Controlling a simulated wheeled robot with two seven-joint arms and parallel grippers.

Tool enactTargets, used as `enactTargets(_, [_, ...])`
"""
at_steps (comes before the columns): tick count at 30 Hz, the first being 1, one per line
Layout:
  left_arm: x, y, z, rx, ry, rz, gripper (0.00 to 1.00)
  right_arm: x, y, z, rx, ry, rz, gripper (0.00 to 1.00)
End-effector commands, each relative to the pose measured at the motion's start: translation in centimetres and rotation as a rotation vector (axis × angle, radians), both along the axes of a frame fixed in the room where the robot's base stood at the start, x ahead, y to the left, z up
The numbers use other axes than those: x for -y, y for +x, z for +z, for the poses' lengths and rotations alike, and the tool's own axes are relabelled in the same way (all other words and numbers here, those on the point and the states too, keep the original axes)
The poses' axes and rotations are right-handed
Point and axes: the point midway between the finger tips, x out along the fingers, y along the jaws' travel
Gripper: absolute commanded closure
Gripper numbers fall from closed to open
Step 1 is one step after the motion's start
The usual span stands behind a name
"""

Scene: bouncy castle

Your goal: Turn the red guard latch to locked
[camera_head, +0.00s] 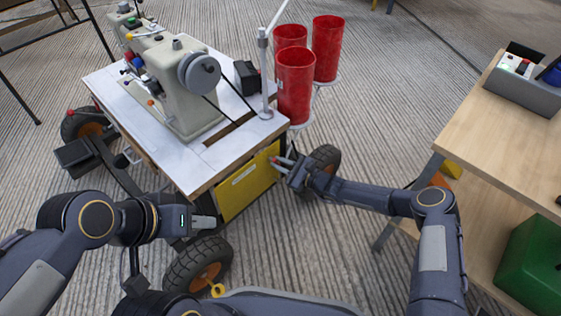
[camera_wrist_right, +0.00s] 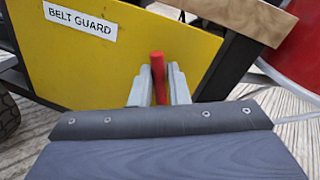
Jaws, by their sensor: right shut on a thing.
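The red guard latch (camera_wrist_right: 158,75) stands upright against the yellow belt guard (camera_wrist_right: 110,55), near its right edge in the right wrist view. My right gripper (camera_wrist_right: 159,88) is shut on the latch, with one grey finger on each side of it. In the head view my right gripper (camera_head: 283,162) reaches the right end of the yellow belt guard (camera_head: 245,187), below the sewing table's edge, and mostly hides the latch. My left gripper (camera_head: 210,222) is at the guard's left side, apart from it; its fingers look close together, but I cannot tell if they are shut.
A sewing machine (camera_head: 180,85) stands on the white wheeled table (camera_head: 222,150). Red cylinders (camera_head: 296,88) stand at its right corner, above my right gripper. A wooden workbench (camera_head: 490,130) with a grey tray (camera_head: 525,92) is at the right. A table wheel (camera_head: 198,265) is below my left gripper.

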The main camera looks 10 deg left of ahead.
Motion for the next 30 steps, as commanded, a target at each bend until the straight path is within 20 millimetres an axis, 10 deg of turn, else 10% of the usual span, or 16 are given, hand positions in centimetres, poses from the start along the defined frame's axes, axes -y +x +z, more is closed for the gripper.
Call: enactTargets(30, [0.0, 0.0, 8.9, 0.0, 0.0, 0.0, 0.64, -0.4, -0.7, 0.0, 0.783, -0.52, -0.001, 1.0])
